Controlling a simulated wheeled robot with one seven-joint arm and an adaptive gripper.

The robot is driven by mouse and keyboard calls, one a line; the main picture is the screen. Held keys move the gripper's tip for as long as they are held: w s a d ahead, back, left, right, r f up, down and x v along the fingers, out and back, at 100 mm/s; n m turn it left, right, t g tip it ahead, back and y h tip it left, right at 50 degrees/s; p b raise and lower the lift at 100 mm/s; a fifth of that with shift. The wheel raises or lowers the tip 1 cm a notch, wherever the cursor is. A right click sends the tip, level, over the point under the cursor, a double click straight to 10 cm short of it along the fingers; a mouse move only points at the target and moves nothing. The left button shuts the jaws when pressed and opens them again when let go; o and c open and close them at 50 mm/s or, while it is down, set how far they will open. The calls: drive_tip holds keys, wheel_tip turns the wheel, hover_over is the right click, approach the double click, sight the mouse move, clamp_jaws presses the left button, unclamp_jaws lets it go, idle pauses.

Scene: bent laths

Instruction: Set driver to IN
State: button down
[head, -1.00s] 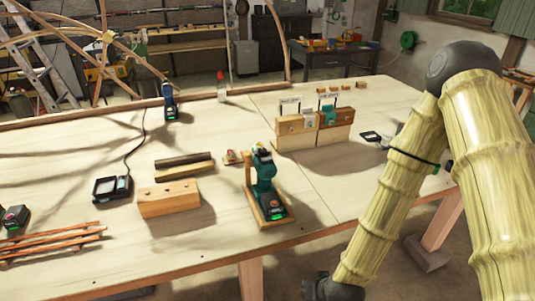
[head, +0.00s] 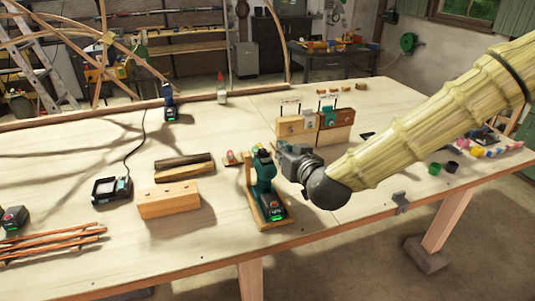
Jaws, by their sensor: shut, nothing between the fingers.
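The teal and black driver (head: 263,178) stands in a wooden stand (head: 271,222) near the front middle of the table, its base with a green light toward me. The IN and OUT marks or switch on it are too small to make out. My gripper (head: 279,152) is just right of the driver's upper part, pointing left at it. Its fingers are small and dark in this view and look closed, with nothing seen between them. I cannot tell whether they touch the driver.
A wooden block (head: 168,199) and a charger (head: 112,188) lie left of the driver. A blue drill (head: 170,102) stands behind. Wooden holders with labels (head: 298,126) stand behind my gripper. Cups (head: 452,167) are at right. Bare tabletop lies in front of the block.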

drive_tip(key=p, duration=0.4)
hover_over(267, 160)
drive_tip(key=s, duration=0.1)
drive_tip(key=f, duration=0.3)
drive_tip(key=shift+d+f, duration=0.1)
drive_tip(key=shift+d, duration=0.2)
drive_tip(key=shift+s+a+f+p, duration=0.1)
drive_tip(key=shift+f+p, duration=0.25)
drive_tip(key=shift+f, duration=0.45)
drive_tip(key=shift+s+a+f+p, duration=0.1)
drive_tip(key=shift+f+p, duration=0.25)
drive_tip(key=shift+f, duration=0.45)
drive_tip(key=shift+a+f, duration=0.1)
